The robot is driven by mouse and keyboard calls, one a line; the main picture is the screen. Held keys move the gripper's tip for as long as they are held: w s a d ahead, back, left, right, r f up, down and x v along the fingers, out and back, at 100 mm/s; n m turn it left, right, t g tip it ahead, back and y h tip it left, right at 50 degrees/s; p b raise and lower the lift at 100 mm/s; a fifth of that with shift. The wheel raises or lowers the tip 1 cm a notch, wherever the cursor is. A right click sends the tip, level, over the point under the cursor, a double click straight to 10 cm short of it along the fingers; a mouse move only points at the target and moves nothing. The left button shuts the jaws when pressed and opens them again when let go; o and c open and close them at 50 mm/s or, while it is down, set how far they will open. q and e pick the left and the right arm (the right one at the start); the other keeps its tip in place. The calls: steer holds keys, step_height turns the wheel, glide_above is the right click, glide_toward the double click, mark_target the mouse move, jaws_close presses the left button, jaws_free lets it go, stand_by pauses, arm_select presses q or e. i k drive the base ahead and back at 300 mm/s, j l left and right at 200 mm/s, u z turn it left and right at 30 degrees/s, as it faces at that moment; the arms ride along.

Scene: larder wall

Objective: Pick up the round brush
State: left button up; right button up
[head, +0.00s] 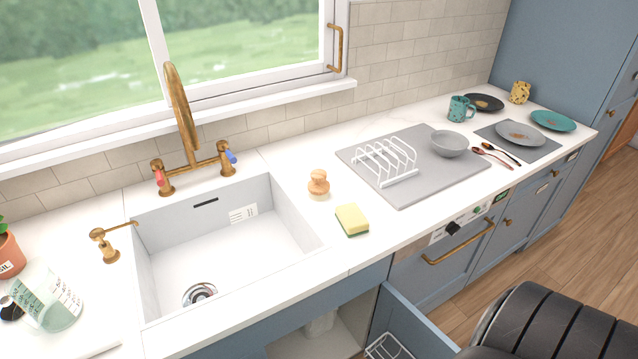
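The round brush (318,184) has a wooden knob and pale bristles. It stands upright on the white counter, just right of the sink, with clear counter around it. A yellow and green sponge (352,220) lies in front of it to the right. Neither of my grippers shows in the head view. A black ribbed part at the lower right looks like part of my own body.
The white sink (235,245) with a brass tap (185,130) lies left of the brush. A grey mat (415,190) with a white rack (385,160) and grey bowl (449,144) is on the right. A cabinet door (410,325) stands open below.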

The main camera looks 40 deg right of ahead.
mark_target(318, 187)
steer(key=i+j+z, duration=0.15)
steer(key=j+z, duration=0.65)
steer(key=z, duration=0.15)
steer(key=j+z, duration=0.45)
